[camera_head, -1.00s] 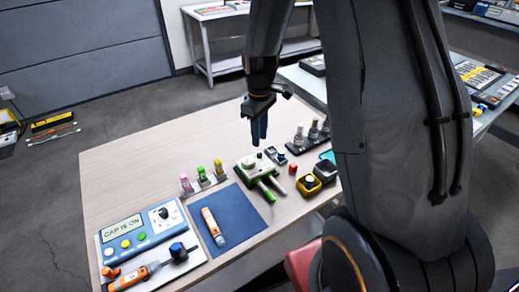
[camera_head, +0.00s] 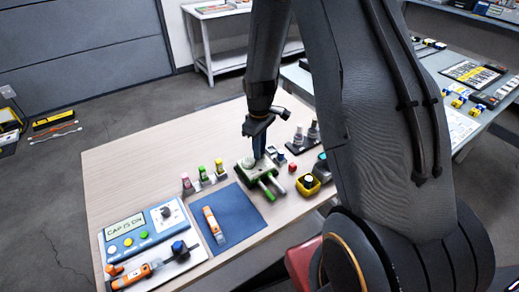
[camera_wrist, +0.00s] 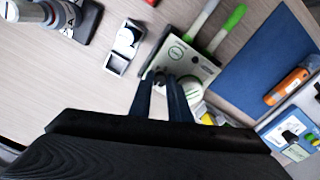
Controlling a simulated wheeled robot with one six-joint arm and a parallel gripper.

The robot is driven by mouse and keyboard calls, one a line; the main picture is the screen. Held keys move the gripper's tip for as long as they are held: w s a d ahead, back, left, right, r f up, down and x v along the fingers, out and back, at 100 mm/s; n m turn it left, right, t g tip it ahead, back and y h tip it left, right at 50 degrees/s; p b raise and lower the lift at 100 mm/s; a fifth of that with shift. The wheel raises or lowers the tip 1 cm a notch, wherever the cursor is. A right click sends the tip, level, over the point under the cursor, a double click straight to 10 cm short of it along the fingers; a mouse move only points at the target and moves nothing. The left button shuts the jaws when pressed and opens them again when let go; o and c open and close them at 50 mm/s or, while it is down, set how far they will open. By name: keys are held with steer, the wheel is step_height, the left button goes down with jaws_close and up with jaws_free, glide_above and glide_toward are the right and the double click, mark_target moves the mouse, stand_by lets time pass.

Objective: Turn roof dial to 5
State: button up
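A white and green box (camera_head: 247,166) with two green-ended handles stands on the wooden table, and it also shows in the wrist view (camera_wrist: 192,58). A pale round knob (camera_wrist: 190,86) sits on its top, partly hidden by a finger. A small dark post stands near my fingertips. I cannot tell which of these is the roof dial, and no number is readable. My gripper (camera_head: 258,153) points down at the box top; its two fingers (camera_wrist: 163,78) show with a narrow gap, beside the pale knob. Whether they touch the post is unclear.
A blue mat (camera_head: 240,215) with an orange tool (camera_head: 213,225) lies left of the box. A blue panel (camera_head: 142,236) reading "CAP IS ON" is further left. Several small bottles (camera_head: 203,172), a red cap (camera_head: 292,167) and a yellow container (camera_head: 309,186) stand close by.

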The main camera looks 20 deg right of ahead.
steer(key=shift+m, duration=0.3)
jaws_close()
